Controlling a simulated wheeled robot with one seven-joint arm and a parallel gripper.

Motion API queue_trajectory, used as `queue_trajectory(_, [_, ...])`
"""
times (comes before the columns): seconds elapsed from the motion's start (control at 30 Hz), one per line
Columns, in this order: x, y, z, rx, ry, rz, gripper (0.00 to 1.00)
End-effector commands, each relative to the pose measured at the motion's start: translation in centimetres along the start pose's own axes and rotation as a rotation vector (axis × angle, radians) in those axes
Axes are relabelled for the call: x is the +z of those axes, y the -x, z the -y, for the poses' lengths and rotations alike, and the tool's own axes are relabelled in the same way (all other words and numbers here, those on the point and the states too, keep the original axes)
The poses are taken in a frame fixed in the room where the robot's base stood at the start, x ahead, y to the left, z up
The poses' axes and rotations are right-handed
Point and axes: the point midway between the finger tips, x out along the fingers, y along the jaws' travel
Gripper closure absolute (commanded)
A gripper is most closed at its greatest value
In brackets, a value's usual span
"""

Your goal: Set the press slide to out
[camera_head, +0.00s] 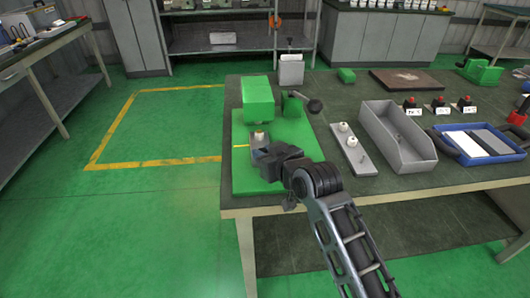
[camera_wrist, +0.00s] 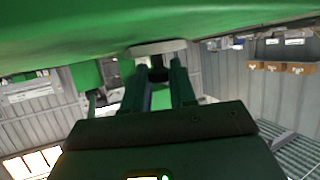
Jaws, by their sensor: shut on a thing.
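The green press stands at the left end of the table, with a green base plate (camera_head: 238,178), a green upper block (camera_head: 257,98) and a lever ending in a dark knob (camera_head: 314,105). The small grey press slide (camera_head: 255,143) lies in front of the block, with a pale piece on it. My gripper (camera_head: 266,160) is low over the plate at the slide's near end, and its tips are hard to make out there. In the wrist view my gripper (camera_wrist: 160,80) has its fingers close together around a dark stem below a pale round part (camera_wrist: 157,48). My gripper hides part of the slide.
Right of the plate lie a grey strip with pale round pieces (camera_head: 349,152), an open grey bin (camera_head: 402,146) and a blue tray (camera_head: 471,157). A grey box (camera_head: 291,71) stands at the back edge. The floor left of the table is clear.

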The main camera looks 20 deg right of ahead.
Motion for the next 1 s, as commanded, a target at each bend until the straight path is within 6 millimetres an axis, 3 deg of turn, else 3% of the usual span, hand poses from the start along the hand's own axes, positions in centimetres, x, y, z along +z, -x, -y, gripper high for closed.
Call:
queue_trajectory(0.53, [2.1,5.3,2.4,0.0,0.001,0.003,1.0])
queue_trajectory(0.93, [2.5,5.9,2.7,-0.002,0.0,0.003,1.0])
queue_trajectory(0.97, [2.5,5.9,2.7,-0.002,0.0,0.003,0.73])
queue_trajectory(1.0, [2.6,5.9,2.8,-0.002,0.0,0.003,0.69])
